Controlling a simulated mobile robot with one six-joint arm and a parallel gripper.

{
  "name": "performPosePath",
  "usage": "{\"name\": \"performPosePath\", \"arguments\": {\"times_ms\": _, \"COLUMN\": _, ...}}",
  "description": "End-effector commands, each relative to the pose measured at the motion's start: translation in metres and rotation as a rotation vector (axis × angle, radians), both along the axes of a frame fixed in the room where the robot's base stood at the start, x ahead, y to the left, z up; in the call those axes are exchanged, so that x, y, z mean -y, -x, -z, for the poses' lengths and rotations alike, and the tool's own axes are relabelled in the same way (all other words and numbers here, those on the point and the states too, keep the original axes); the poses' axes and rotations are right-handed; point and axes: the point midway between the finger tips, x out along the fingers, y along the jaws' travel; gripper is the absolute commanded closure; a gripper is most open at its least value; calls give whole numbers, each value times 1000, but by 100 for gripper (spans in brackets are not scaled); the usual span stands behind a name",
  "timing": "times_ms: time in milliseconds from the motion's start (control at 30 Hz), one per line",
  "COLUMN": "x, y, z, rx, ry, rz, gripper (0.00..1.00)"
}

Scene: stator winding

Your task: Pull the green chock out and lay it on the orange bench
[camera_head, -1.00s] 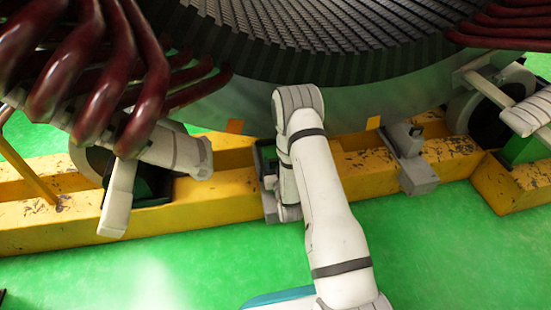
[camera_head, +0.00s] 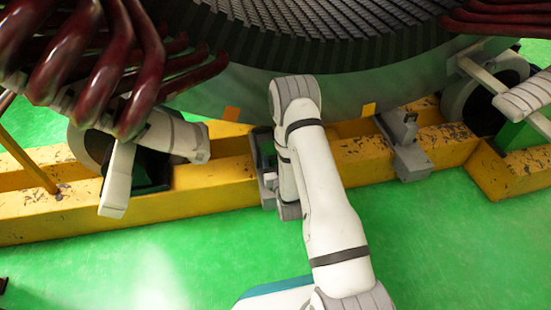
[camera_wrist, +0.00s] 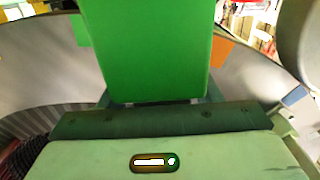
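In the wrist view the green chock (camera_wrist: 155,45) is a large bright green block filling the upper middle, right in front of my gripper (camera_wrist: 158,100). Small teal-grey parts show at both sides of its lower end. Whether the fingers are closed on it is hidden. In the head view my arm reaches to the yellow beam below the big ring. Its wrist covers most of the spot, with a dark green patch (camera_head: 264,146) just left of it that may be the chock. I cannot make out the orange bench in either view.
The stator ring (camera_head: 345,95) hangs close above my wrist. A grey bracket (camera_head: 405,145) sits on the yellow beam (camera_head: 350,150) to the right. A roller with a pale arm (camera_head: 118,180) and dark red bars (camera_head: 105,60) are at left. Green floor (camera_head: 450,250) is clear in front.

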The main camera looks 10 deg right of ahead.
Motion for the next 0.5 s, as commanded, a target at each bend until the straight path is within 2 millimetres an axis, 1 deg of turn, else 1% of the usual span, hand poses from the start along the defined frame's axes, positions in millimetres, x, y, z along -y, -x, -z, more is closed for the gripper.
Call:
{"name": "performPosePath", "arguments": {"times_ms": 33, "x": 0, "y": 0, "z": 0, "rx": 0, "ry": 0, "rz": 0, "gripper": 38}}
{"name": "performPosePath", "arguments": {"times_ms": 200, "x": 0, "y": 0, "z": 0, "rx": 1, "ry": 0, "rz": 0, "gripper": 24}}
{"name": "performPosePath", "arguments": {"times_ms": 400, "x": 0, "y": 0, "z": 0, "rx": 1, "ry": 0, "rz": -1, "gripper": 24}}
{"name": "performPosePath", "arguments": {"times_ms": 500, "x": 0, "y": 4, "z": -1, "rx": -1, "ry": 0, "rz": -1, "gripper": 24}}
